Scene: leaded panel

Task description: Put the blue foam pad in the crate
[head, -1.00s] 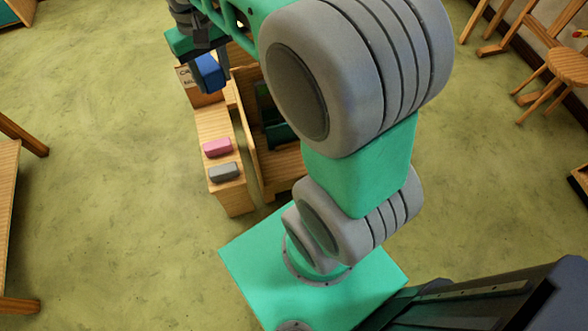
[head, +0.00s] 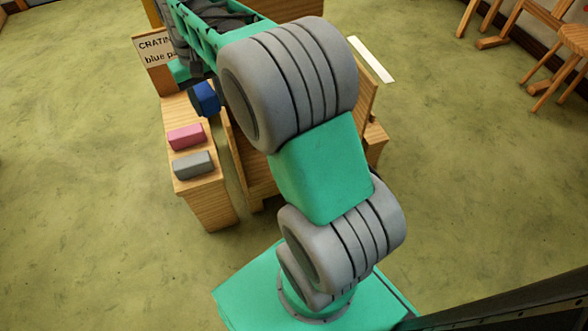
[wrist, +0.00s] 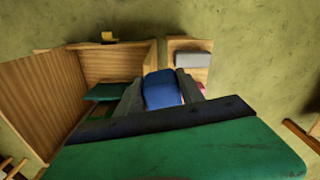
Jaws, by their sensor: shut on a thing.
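My gripper (head: 203,88) is shut on the blue foam pad (head: 206,99), holding it in the air near the gap between the narrow bench and the crate. In the wrist view the pad (wrist: 162,90) sits between the two grey fingers. The wooden crate (head: 248,172) stands right of the bench, largely hidden by my arm in the head view. In the wrist view the crate's walls (wrist: 48,95) show at left, with a dark green thing (wrist: 105,92) inside. Whether the pad is over the crate's opening I cannot tell.
A narrow wooden bench (head: 207,205) carries a pink block (head: 186,136) and a grey block (head: 193,164). A sign reading "CRATIN... blue p..." (head: 156,50) stands at its far end. Wooden chairs stand far right.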

